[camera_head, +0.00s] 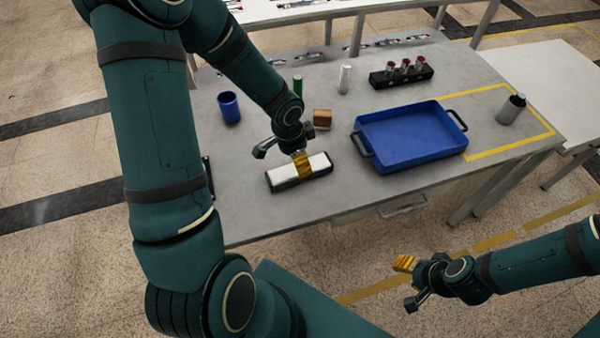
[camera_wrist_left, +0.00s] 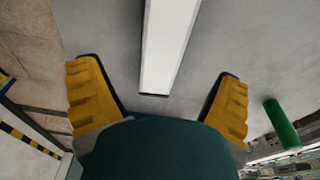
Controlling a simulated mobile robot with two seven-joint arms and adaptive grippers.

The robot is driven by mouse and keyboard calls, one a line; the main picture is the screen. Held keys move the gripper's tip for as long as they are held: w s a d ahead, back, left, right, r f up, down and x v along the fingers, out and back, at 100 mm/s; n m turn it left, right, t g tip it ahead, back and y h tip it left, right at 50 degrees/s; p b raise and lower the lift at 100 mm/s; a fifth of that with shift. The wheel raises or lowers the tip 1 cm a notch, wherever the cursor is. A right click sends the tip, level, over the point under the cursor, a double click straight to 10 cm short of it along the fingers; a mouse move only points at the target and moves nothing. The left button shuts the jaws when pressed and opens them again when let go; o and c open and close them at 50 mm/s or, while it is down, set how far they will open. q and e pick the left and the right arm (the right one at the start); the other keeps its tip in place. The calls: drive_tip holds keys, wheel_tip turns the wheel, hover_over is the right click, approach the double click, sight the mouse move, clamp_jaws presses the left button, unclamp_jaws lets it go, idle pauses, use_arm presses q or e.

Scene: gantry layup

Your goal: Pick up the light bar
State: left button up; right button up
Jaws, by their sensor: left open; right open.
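The light bar (camera_head: 318,164), a long white strip on a black base, lies on the grey table near its front edge. My left gripper (camera_head: 301,163) is over it, its yellow fingers hiding the bar's middle in the head view. In the left wrist view, the light bar (camera_wrist_left: 168,45) runs between the two spread yellow fingers (camera_wrist_left: 158,100), with a visible space on each side. The left gripper is open and empty. My right gripper (camera_head: 405,264) is open and empty, out in front of the table over the floor.
A blue tray (camera_head: 412,162) with black handles stands right of the bar. Behind are a brown block (camera_head: 322,119), a green cylinder (camera_head: 298,85), a white cylinder (camera_head: 345,79) and a black rack (camera_head: 402,78). A blue cup (camera_head: 229,107) stands left, a grey bottle (camera_head: 511,109) far right.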

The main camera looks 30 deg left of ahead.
use_arm(q)
drive_tip(key=f, duration=0.2)
drive_tip(key=f+b, duration=0.1)
drive_tip(key=f, duration=0.1)
drive_tip(key=w+f+b, duration=0.1)
drive_tip(key=f, duration=0.1)
drive_tip(key=shift+d+f, duration=0.15)
drive_tip(key=shift+f, duration=0.2)
drive_tip(key=c, duration=1.4)
